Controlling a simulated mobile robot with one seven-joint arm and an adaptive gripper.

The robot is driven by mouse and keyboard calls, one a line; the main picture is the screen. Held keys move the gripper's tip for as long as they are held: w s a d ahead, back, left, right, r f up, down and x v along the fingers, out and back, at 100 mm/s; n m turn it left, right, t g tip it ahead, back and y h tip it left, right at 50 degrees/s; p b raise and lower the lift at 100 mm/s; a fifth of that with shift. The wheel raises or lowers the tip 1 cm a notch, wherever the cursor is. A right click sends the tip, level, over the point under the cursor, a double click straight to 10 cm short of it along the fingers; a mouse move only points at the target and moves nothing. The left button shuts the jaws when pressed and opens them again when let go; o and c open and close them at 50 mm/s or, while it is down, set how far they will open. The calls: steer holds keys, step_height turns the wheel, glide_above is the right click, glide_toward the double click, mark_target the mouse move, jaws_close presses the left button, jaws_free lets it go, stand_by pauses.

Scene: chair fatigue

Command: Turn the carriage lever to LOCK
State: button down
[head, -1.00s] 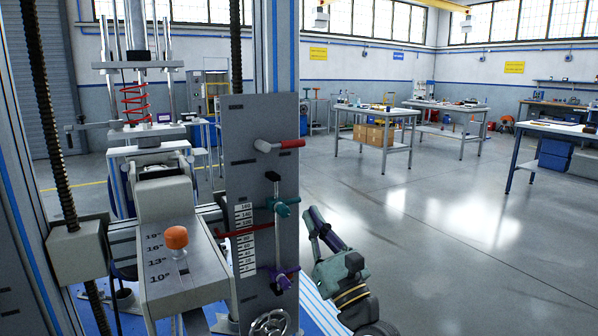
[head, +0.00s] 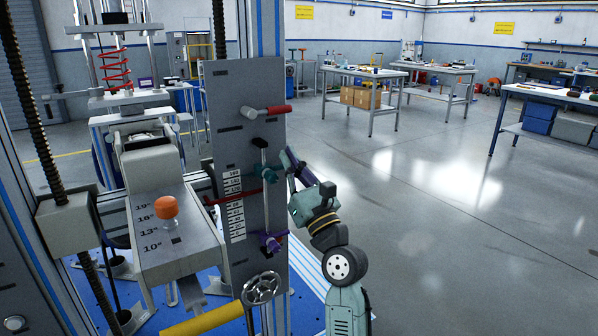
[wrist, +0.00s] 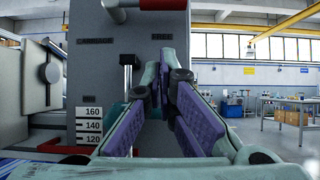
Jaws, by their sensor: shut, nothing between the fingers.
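The lever with a red grip (head: 267,110) sticks out near the top of the grey upright plate (head: 228,115), its grip pointing right. In the wrist view my gripper's purple-padded fingers (wrist: 165,72) come together in front of the plate's right side.
A handwheel (head: 262,288) sits below. The floor to the right is open.

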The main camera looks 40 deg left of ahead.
mark_target(272, 111)
steer(key=shift+w+a+r+p, duration=0.2)
steer(key=shift+a+r+p, duration=0.2)
steer(key=shift+r, duration=0.5)
steer(key=shift+w+a+r+p, duration=0.15)
steer(key=shift+a+r+p, duration=0.25)
steer(key=shift+r, duration=0.45)
steer(key=shift+w+a+r+p, duration=0.25)
steer(key=shift+a+r, duration=0.25)
steer(key=shift+r, duration=0.4)
